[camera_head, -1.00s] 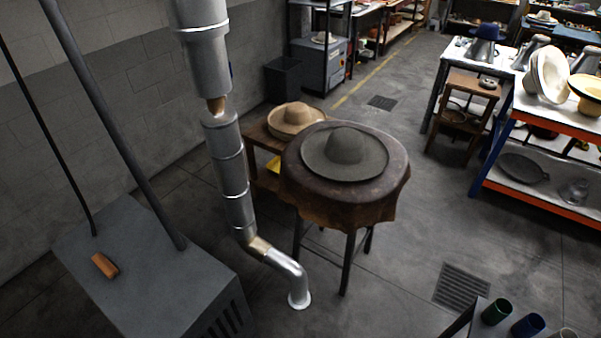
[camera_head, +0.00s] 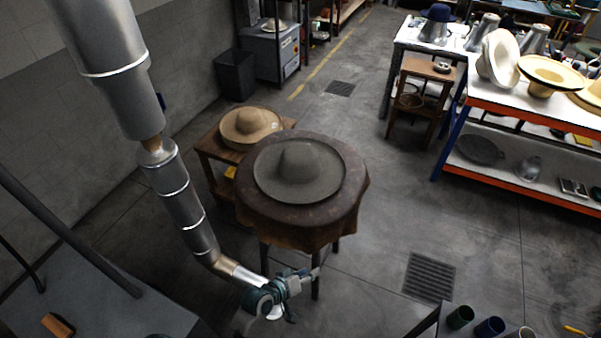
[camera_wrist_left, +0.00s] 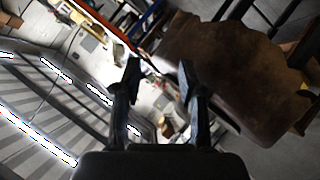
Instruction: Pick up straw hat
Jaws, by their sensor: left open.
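A tan hat with a wide brim, straw-like in colour (camera_head: 250,124), lies on a low wooden stand at the back left of the round table. A grey wide-brimmed hat (camera_head: 299,172) lies crown up on the round table with a brown cover (camera_head: 345,212). The brown table cover (camera_wrist_left: 215,65) shows at the upper right there; no hat is visible. My right gripper is not in view.
A grey box-like unit (camera_head: 90,300) is at the lower left. A workbench with an orange edge (camera_head: 530,115) holds pale hats at the right. Open floor lies between table and bench.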

